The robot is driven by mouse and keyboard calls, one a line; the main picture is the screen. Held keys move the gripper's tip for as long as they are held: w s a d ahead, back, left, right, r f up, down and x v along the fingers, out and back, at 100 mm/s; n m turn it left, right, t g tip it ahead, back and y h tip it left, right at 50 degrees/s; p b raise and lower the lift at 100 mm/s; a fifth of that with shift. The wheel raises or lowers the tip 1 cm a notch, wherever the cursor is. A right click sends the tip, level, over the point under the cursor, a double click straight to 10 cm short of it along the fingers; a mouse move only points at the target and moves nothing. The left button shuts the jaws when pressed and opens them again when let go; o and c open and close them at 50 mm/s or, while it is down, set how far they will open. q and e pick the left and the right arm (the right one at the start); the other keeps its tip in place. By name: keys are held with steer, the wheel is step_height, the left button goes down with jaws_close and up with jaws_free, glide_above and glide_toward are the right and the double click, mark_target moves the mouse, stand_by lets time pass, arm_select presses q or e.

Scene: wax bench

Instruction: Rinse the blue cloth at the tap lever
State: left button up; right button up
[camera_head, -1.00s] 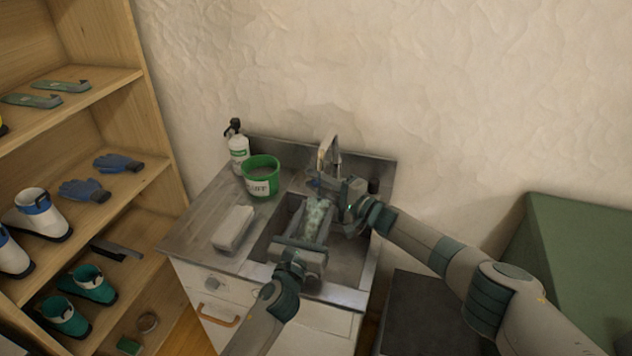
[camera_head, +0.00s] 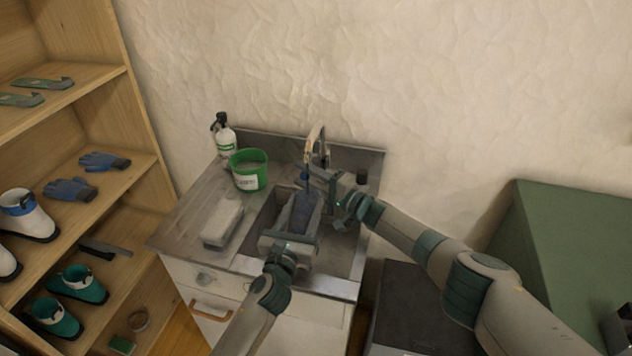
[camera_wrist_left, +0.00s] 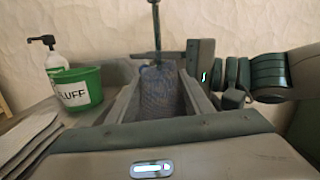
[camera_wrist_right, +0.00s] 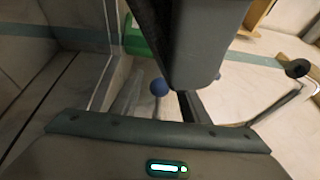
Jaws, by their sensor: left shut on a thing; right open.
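The blue cloth (camera_head: 302,214) hangs dark blue over the sink basin (camera_head: 336,258). In the left wrist view the cloth (camera_wrist_left: 160,92) lies ahead of the gripper body. My left gripper (camera_head: 299,218) is shut on it; the fingertips are hard to make out. The curved tap (camera_head: 317,142) stands at the back of the sink. The blue ball of the tap lever (camera_wrist_right: 159,87) shows in the right wrist view. My right gripper (camera_head: 314,178) is open beside the lever, above the basin's right side. I cannot tell whether it touches the lever, or whether water runs.
A green bucket (camera_head: 248,171) marked FLUFF and a white pump bottle (camera_head: 225,136) stand at the counter's back left. A wooden shelf (camera_head: 140,110) with boots and gloves is at left, a green box (camera_head: 580,250) at right.

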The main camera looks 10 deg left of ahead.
steer(key=shift+d+f, duration=0.1)
steer(key=shift+d, duration=0.1)
steer(key=v, duration=1.1)
steer(key=shift+s+d, duration=0.2)
steer(key=shift+s, duration=0.05)
steer(key=shift+c, duration=0.6)
steer(key=shift+w+r+n+g+h, duration=0.15)
steer(key=shift+w+r+n+h, duration=0.25)
steer(key=shift+r+h, duration=0.2)
steer(key=shift+w+r+n+g+h, duration=0.15)
steer(key=shift+w+r+n+h, duration=0.15)
steer(key=shift+w+r+h, duration=0.25)
steer(key=shift+a, duration=0.15)
steer(key=shift+x, duration=5.85)
steer(key=shift+r, duration=0.15)
